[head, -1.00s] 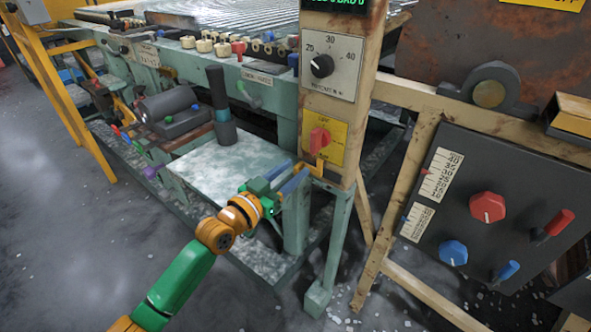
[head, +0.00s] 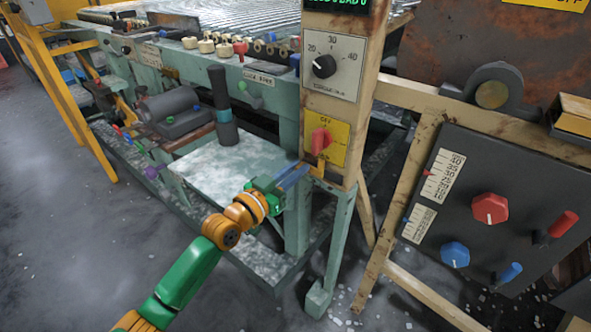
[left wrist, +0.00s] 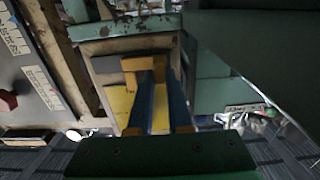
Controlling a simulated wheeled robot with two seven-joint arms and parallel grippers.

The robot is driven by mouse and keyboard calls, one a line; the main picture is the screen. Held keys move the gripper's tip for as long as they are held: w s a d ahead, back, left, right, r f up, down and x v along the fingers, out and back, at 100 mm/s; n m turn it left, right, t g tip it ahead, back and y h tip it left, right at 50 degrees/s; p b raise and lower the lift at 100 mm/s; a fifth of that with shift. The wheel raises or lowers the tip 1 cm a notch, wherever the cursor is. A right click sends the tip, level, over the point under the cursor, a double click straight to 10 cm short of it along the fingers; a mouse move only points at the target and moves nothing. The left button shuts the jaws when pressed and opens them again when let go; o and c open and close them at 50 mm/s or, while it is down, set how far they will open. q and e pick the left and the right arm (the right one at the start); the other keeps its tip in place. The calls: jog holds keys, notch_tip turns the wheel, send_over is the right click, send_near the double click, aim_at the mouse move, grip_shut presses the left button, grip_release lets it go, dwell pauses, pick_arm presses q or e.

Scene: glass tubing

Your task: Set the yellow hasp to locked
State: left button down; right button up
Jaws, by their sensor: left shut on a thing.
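The yellow hasp (head: 318,167) is a small piece low on the cream post, just under the yellow plate (head: 340,143) with the red switch. My left gripper (head: 304,168) reaches it from the lower left, with its blue fingers close together and shut on it. In the left wrist view the hasp (left wrist: 136,64) shows as an orange-yellow bent piece at the tips of the blue fingers (left wrist: 160,84). The fingers hide part of it, and I cannot read its locked or unlocked position. My right gripper is not in view.
The red switch (head: 320,140) sits right above the hasp. A dial panel (head: 333,66) is higher on the post. A pale green table (head: 225,165) lies left of the post. A dark control box (head: 480,220) with knobs and levers stands at right.

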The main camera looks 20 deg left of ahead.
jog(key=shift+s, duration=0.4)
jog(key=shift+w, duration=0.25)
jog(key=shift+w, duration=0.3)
